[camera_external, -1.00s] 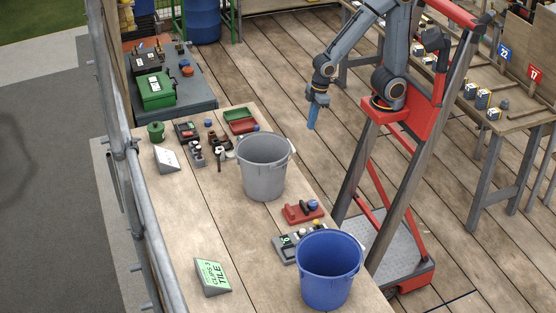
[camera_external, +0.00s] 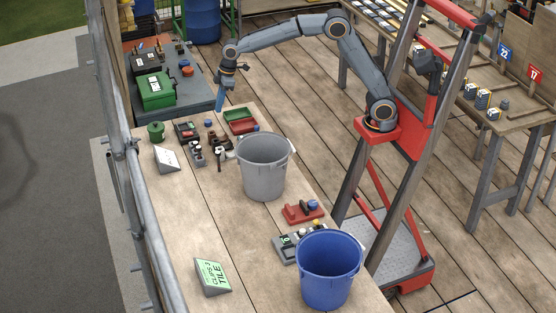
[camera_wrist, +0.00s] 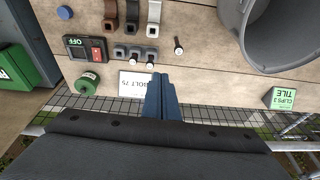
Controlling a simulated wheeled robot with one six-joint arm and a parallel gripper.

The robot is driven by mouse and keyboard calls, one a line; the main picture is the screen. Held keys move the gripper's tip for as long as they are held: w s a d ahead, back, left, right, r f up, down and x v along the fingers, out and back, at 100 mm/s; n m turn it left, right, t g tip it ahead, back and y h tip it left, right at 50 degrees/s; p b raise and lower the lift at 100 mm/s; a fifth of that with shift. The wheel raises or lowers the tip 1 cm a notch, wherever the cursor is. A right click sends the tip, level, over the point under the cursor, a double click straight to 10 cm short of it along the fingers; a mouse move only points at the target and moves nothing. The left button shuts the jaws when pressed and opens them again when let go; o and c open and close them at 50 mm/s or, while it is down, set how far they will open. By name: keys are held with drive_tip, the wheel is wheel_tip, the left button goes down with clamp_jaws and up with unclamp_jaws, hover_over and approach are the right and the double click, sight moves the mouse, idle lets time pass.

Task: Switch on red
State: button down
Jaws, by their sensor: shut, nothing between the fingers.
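A dark switch box (camera_wrist: 88,47) shows in the wrist view at the upper left. It has a display reading OFF (camera_wrist: 75,42) and a red switch part (camera_wrist: 97,54). In the external view the box (camera_external: 187,131) lies near the far end of the wooden table. My gripper (camera_external: 219,108) points down above the table's far end, to the right of the box and apart from it. In the wrist view my gripper (camera_wrist: 158,78) is shut and empty, its fingers over the white BOLT 75 card.
A grey bucket (camera_external: 264,170) and a blue bucket (camera_external: 329,270) stand on the table. A second grey panel (camera_external: 284,249) is beside the blue bucket.

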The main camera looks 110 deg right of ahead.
drive_tip(key=w+d+f+b, duration=0.1)
drive_tip(key=w+d+b, duration=0.15)
drive_tip(key=d, duration=0.35)
drive_tip(key=w+d+f+b, duration=0.1)
drive_tip(key=w+d, duration=0.2)
drive_tip(key=d, duration=0.3)
drive_tip(key=t+b, duration=0.1)
drive_tip(key=b, duration=0.1)
hover_over(184, 133)
drive_tip(key=s, duration=0.5)
drive_tip(key=s+p+x, duration=0.1)
drive_tip(key=x, duration=0.5)
drive_tip(key=s+f+p+x, duration=0.1)
drive_tip(key=x, duration=0.6)
drive_tip(key=s+p+x, duration=0.1)
drive_tip(key=x, duration=0.6)
drive_tip(key=shift+s+f, duration=0.2)
